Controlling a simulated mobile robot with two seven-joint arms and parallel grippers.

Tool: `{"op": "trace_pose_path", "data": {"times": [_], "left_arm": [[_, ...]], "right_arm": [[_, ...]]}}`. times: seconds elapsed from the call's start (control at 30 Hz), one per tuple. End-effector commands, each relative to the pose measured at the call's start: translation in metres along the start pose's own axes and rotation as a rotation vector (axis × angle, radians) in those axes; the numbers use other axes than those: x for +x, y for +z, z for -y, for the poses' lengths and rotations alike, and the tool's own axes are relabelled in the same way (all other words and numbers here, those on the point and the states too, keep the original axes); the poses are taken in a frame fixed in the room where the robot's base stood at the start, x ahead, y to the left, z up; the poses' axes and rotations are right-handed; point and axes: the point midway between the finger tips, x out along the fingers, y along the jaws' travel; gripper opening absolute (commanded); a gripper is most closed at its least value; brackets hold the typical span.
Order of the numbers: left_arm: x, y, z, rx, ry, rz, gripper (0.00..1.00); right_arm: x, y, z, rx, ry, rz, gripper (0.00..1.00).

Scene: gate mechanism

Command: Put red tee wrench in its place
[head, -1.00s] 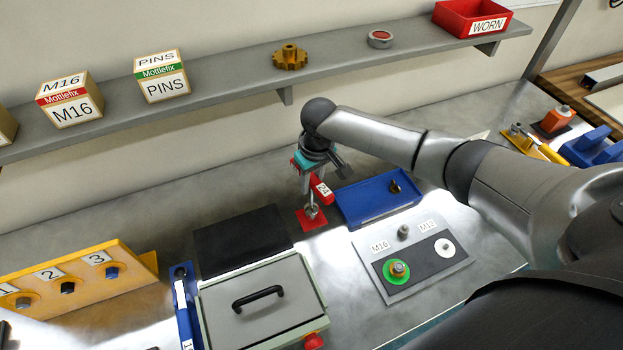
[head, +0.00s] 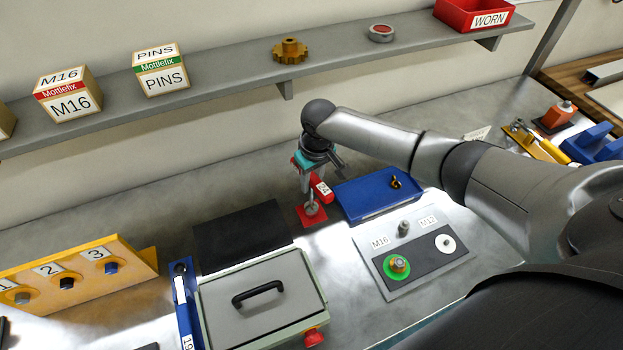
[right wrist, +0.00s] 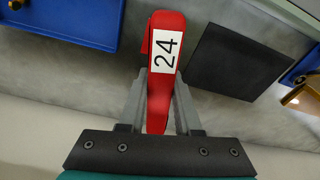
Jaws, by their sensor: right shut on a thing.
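The red tee wrench, labelled 24 (head: 321,188), is in my right gripper (head: 309,198). In the right wrist view its red handle (right wrist: 164,60) lies between the two fingers (right wrist: 160,110). In the head view its metal lower end stands over a small red square (head: 310,216) on the bench; whether it touches the square I cannot tell. My right gripper points down from the wrist and is shut on the handle. My left gripper is not in view.
A blue tray (head: 368,207) with a small yellow part stands just right of the wrench. A black mat (head: 240,236) lies to its left. A grey plate (head: 385,281) marked M16 and M12 is in front right. A lidded box (head: 222,302) is front left. A shelf (head: 230,73) runs behind.

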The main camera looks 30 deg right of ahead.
Motion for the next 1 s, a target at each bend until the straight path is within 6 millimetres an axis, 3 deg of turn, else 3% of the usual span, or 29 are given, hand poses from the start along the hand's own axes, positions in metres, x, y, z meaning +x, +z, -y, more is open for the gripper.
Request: {"op": "trace_pose_path", "data": {"times": [0.43,0.47,0.5,0.77,1.0], "left_arm": [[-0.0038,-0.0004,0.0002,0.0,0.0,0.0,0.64],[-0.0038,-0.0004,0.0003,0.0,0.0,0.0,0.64],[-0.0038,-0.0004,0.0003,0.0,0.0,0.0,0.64],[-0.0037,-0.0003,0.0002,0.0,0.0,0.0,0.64],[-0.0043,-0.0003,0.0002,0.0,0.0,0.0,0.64]], "right_arm": [[0.0019,0.0002,-0.0001,0.0,0.0,0.0,0.0],[0.0019,0.0001,-0.0001,0.0,0.0,0.0,0.34],[0.0019,0.0001,-0.0001,0.0,0.0,0.0,0.39],[0.0021,0.0005,0.0,0.0,0.0,0.0,0.67],[0.0024,0.0014,0.0,0.0,0.0,0.003,0.67]]}}
